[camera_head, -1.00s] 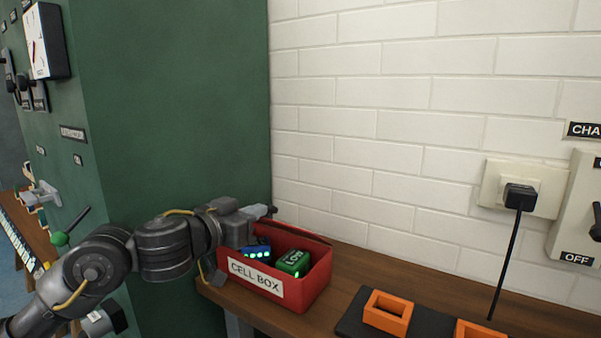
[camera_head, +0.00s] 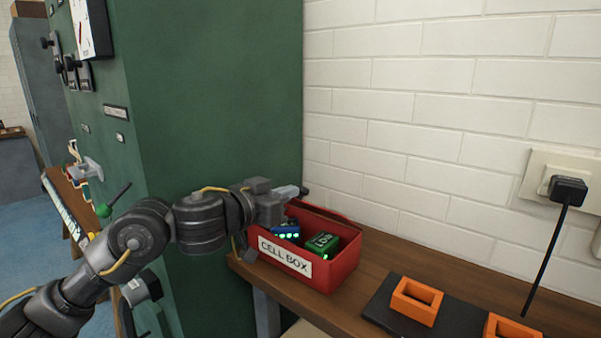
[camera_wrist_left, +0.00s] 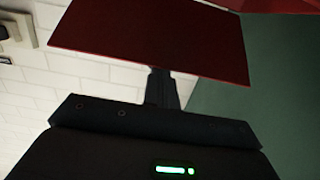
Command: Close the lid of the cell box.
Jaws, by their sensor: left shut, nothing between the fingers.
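The red cell box (camera_head: 343,271) stands on the wooden bench with its white "CELL BOX" label facing out. It is open at the top; a blue cell (camera_head: 285,229) and a green cell (camera_head: 322,243) with lit green lights show inside. A red lid panel (camera_wrist_left: 160,35) fills the upper part of the left wrist view. My left gripper (camera_head: 302,191) is shut and empty above the box's left back corner. In the left wrist view its fingertips (camera_wrist_left: 160,72) overlap the panel's edge; I cannot tell whether they touch. My right gripper is not in view.
A green cabinet (camera_head: 220,90) rises left of the box, close to my left arm. A white brick wall (camera_head: 420,110) stands behind the bench (camera_head: 375,268). A black mat with orange holders (camera_head: 416,301) lies to the right. A black plug and cable (camera_head: 567,191) hang farther right.

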